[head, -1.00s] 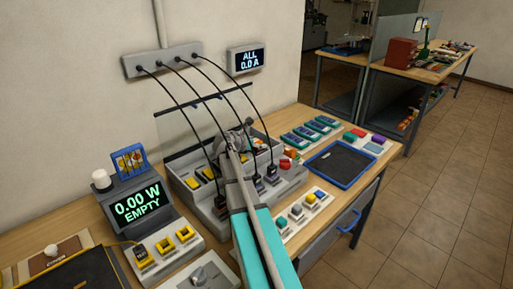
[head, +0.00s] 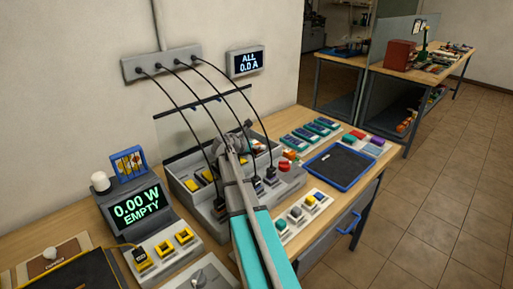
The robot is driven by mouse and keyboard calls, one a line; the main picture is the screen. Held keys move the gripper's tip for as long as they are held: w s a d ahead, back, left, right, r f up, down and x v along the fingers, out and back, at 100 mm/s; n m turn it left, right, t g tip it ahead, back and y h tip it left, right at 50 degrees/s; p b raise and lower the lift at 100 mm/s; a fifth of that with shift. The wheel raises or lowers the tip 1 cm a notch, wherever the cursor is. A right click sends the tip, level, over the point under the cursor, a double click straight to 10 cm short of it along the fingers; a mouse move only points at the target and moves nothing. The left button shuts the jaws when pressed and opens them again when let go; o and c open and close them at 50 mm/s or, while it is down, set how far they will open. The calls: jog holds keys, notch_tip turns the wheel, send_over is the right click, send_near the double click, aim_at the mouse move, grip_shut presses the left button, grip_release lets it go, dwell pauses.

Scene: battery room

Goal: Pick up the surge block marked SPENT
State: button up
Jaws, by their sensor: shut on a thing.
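My gripper (head: 239,139) is over the back of the grey bench unit (head: 181,162), beyond the black cables. It is small here and partly covered by my own arm. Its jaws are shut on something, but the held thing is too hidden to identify. Yellow pieces (head: 207,175) sit in the unit to the left of my arm. Orange and red pieces (head: 286,165) show at its right side. I cannot read SPENT on any block, so I cannot tell which one is the marked surge block.
Several black cables (head: 181,105) hang from a wall box (head: 161,64) into the unit. A meter reading EMPTY (head: 138,208) stands left. A small rack of coloured blocks (head: 300,222) is at the front. A blue-rimmed tray (head: 340,182) with a bare dark floor lies right.

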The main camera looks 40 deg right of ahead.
jog(key=shift+r, duration=0.1)
notch_tip(320, 180, up, 2)
jog(key=p, duration=0.2)
jog(key=shift+r+p, duration=0.25)
jog(key=shift+p, duration=0.15)
jog(key=s+a+r+p, duration=0.7)
jog(key=s+r+p, duration=0.3)
jog(key=s, duration=0.1)
jog(key=shift+s+a+r, duration=0.15)
jog(key=shift+s+a, duration=0.15)
jog(key=shift+a, duration=0.1)
dwell(0.3)
